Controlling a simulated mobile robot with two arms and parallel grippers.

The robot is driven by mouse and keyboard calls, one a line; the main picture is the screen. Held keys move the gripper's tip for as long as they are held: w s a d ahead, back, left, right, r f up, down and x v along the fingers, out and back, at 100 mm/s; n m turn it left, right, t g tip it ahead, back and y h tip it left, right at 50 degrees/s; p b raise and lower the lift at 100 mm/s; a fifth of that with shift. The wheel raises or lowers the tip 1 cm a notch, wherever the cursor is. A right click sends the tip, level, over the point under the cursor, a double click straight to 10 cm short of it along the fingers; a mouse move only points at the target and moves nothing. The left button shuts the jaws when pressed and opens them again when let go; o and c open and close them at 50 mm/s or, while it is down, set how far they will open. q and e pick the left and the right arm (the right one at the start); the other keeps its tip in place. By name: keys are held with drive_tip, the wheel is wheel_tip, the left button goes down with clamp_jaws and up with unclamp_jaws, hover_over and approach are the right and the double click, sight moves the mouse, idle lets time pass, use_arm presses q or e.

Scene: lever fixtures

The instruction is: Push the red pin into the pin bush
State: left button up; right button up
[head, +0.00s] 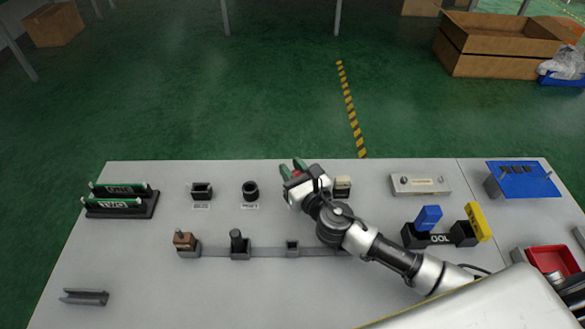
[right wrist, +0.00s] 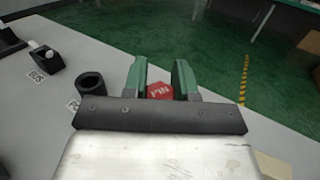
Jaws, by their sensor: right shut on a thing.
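My right gripper (head: 292,168) has green fingers and is near the back edge of the table. In the right wrist view the gripper (right wrist: 159,78) is shut on the red pin (right wrist: 159,91), whose red face reads "PIN". In the head view only a little red of the pin (head: 297,173) shows between the fingers. The pin bush (head: 250,191) is a black round ring with a dark opening, standing on the table to the left of the gripper. It also shows in the right wrist view (right wrist: 90,84), left of the fingers and apart from the pin. My left gripper is not in view.
A square black socket (head: 202,190) stands left of the bush. A grey rail (head: 265,253) with several small fixtures runs in front. A dark rack with green boards (head: 121,203) is at the far left. A beige block (head: 342,186) is close to the right of my gripper.

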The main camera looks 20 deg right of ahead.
drive_tip(key=shift+f, duration=0.35)
drive_tip(key=o, duration=1)
drive_tip(key=b+v, duration=0.1)
drive_tip(key=v, duration=0.6)
drive_tip(key=shift+s, duration=0.25)
